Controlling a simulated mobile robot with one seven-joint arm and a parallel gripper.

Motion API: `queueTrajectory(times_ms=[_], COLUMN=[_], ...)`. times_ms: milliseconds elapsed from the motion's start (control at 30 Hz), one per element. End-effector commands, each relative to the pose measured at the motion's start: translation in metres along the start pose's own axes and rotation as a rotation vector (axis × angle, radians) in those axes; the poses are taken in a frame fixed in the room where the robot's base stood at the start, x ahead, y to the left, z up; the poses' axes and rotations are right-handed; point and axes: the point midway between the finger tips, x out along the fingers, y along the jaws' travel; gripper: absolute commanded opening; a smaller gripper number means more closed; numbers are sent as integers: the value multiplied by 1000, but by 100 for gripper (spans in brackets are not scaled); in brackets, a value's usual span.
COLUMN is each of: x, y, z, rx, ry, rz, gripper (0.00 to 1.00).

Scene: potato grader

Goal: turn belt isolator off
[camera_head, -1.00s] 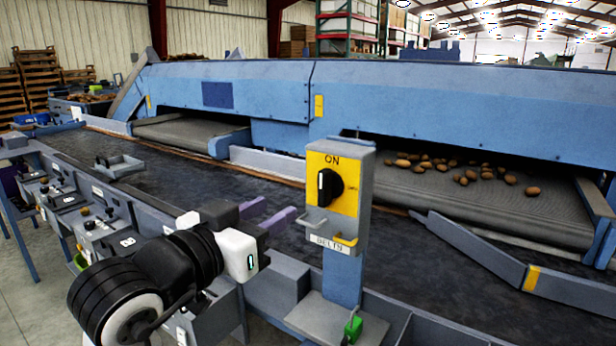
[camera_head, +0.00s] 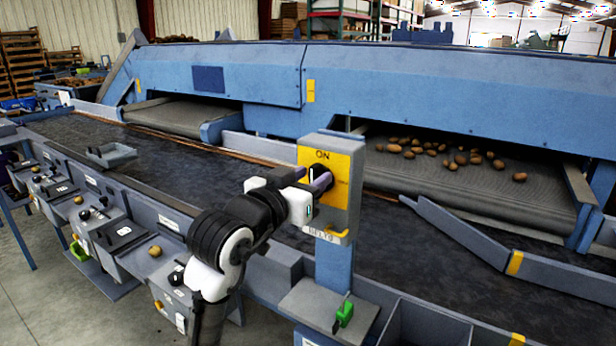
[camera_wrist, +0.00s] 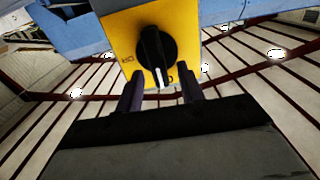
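The belt isolator is a grey box with a yellow plate (camera_head: 343,172) on a blue post in the head view. Its black rotary knob (camera_wrist: 157,47) has a white line pointing at the ON label, which appears upside down in the wrist view; the OFF label is to the side. My gripper (camera_head: 311,178) is at the front of the plate, partly covering the knob there. In the wrist view my gripper (camera_wrist: 160,78) has its two dark fingers apart, one on each side of the knob's ON end, with gaps visible. Whether either finger touches it is unclear.
A yellow padlock hasp (camera_head: 338,234) projects below the plate. Several small control boxes line the conveyor's left side. The dark belt (camera_head: 190,170) runs behind, and potatoes (camera_head: 460,158) lie on the grader's belt.

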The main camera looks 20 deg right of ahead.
Motion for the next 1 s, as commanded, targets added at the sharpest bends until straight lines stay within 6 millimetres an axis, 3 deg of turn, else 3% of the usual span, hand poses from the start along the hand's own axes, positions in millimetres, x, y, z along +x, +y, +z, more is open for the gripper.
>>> queueTrajectory(times_ms=[100, 400, 733, 1000], x=[0, 0, -1, -1], y=[0, 0, 1, 4], z=[0, 0, 1, 3], rx=[0, 0, 34, 187], ry=[0, 0, 0, 1], rz=[0, 0, 0, -1], gripper=[38, 0, 0, 0])
